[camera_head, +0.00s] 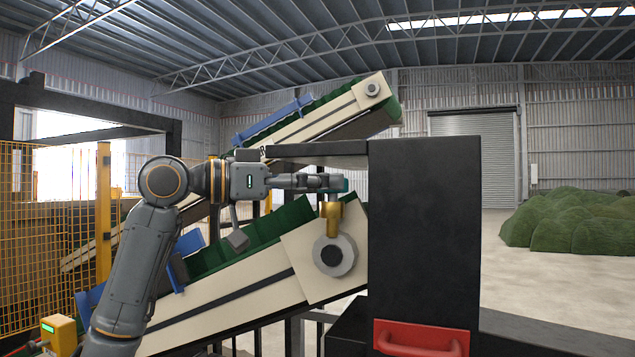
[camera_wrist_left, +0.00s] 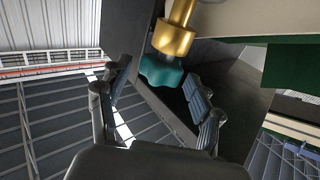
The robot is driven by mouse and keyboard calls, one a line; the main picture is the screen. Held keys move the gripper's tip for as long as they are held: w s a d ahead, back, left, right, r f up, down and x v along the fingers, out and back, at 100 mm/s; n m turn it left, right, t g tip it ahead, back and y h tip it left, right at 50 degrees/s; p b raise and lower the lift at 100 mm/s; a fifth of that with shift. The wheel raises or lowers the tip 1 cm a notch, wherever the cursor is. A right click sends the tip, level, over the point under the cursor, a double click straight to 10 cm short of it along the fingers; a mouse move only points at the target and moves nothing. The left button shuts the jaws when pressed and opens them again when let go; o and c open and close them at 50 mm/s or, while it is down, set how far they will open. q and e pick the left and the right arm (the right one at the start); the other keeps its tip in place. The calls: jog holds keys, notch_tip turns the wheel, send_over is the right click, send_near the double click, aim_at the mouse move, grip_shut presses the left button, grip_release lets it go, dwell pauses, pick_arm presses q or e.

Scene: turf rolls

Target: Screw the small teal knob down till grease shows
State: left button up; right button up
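The small teal knob (camera_head: 337,187) sits on top of an upright brass cup (camera_head: 333,219) above the round roller end of the lower conveyor. In the left wrist view the teal knob (camera_wrist_left: 160,73) appears below the brass body (camera_wrist_left: 174,36). My left gripper (camera_head: 326,182) reaches in from the left at the knob's height. In the left wrist view its fingers are parted, one on each side of the knob, with a gap at the left finger. I cannot tell whether the right finger touches it. No grease is visible. My right gripper is not in view.
A black cabinet (camera_head: 424,220) with a red handle (camera_head: 420,338) stands close right of the knob. The lower conveyor (camera_head: 230,301) slopes up beneath my left arm. Another conveyor (camera_head: 320,118) rises behind. Yellow fencing (camera_head: 50,230) is at left. Turf rolls (camera_head: 575,222) lie far right beyond open floor.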

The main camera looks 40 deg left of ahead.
pick_arm(q)
jog(key=v, duration=0.8)
jog(key=shift+d, duration=0.1)
dwell(0.4)
